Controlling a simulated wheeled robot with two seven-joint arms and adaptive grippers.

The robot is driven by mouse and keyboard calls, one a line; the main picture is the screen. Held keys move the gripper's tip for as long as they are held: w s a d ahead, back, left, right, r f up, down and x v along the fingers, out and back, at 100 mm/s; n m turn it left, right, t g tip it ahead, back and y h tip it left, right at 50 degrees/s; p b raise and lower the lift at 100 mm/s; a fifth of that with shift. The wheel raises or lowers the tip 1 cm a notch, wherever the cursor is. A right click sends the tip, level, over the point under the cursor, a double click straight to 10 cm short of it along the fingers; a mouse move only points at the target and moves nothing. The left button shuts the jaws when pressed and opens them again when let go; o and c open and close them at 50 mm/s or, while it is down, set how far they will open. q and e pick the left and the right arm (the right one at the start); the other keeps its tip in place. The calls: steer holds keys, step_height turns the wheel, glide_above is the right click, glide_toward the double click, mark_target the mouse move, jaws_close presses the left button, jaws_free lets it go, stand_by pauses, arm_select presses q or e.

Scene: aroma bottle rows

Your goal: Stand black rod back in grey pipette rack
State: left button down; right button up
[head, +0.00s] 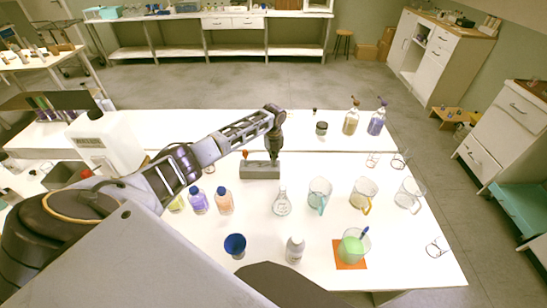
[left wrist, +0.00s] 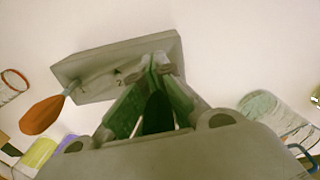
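The grey pipette rack (head: 257,172) stands on the white table, and it also shows in the left wrist view (left wrist: 95,75) with number marks on top. An orange-bulbed dropper (head: 244,154) stands at its left end and shows in the wrist view (left wrist: 42,115). My left gripper (head: 275,157) points down over the rack's right part. In the wrist view its fingertips (left wrist: 157,66) are pinched together at the rack's right end, with the black rod (left wrist: 157,112) upright between the fingers. The rod's lower end is hidden by the fingertips. My right gripper is out of view.
Purple (head: 197,200) and orange (head: 224,201) bottles stand left of a glass flask (head: 282,205). Glass beakers (head: 319,193) stand to the right. A green-filled beaker (head: 353,246) sits on an orange mat. A blue cup (head: 235,244) and a white bottle (head: 295,250) stand nearer.

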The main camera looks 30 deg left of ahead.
mark_target(274, 153)
arm_select(q)
steer(key=shift+f, duration=0.45)
stand_by(0.3)
steer(key=c, duration=1.6)
jaws_free()
steer(key=shift+o, duration=0.2)
steer(key=shift+r, duration=0.2)
steer(key=shift+r+p, duration=2)
steer(key=shift+r, duration=0.35)
steer(key=shift+r, duration=0.1)
steer(key=shift+r+p, duration=1.2)
steer(key=shift+r, duration=1.2)
